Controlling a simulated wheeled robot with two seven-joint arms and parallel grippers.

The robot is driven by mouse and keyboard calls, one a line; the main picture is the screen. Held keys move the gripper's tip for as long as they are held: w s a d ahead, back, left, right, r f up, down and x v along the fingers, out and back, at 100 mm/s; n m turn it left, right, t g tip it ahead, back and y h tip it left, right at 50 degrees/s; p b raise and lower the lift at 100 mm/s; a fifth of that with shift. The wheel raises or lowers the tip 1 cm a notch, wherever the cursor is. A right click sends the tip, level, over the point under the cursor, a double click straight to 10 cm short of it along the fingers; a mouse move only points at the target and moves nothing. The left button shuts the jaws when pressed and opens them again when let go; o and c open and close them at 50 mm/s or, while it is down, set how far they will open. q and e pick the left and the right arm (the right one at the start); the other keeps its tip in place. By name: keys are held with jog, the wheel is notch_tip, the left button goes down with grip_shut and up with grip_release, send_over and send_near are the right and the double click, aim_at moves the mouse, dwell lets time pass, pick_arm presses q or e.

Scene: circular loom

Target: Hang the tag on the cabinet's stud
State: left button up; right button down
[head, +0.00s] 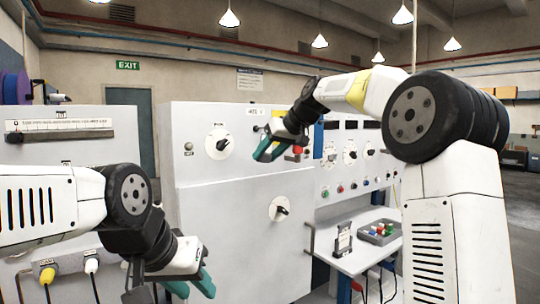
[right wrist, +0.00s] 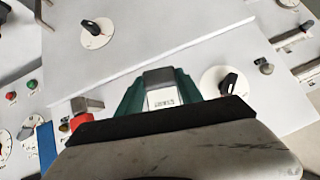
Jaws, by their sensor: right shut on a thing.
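The white tag (right wrist: 163,98) with dark print shows between the teal fingers of my right gripper (right wrist: 160,90) in the right wrist view, with a grey piece across its top. My right gripper is shut on it, and in the head view this gripper (head: 268,150) is in front of the cabinet (head: 240,190), right of its upper knob. The tag is not clear in the head view. A small stud (head: 189,147) sticks out of the cabinet face left of that knob; it also shows in the right wrist view (right wrist: 266,68). My left gripper (head: 191,285) is low, with its fingers apart and empty.
The cabinet has an upper black knob (head: 219,144) and a lower one (head: 279,209). A red part (head: 297,150) is close beside my right gripper. A shelf with a grey tray (head: 379,232) of coloured pieces and a small stand (head: 343,240) is at right.

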jog(key=shift+w+a, duration=0.15)
jog(key=shift+w, duration=0.05)
dwell(0.4)
jog(key=shift+w+a, duration=0.1)
jog(key=shift+w, duration=0.05)
jog(key=shift+f, duration=0.25)
jog(key=c, duration=0.7)
grip_release()
jog(key=f+v, duration=0.1)
jog(key=v, duration=0.7)
jog(key=shift+s+d+r, duration=0.2)
jog(key=shift+s+d, duration=0.15)
jog(key=shift+s, duration=0.2)
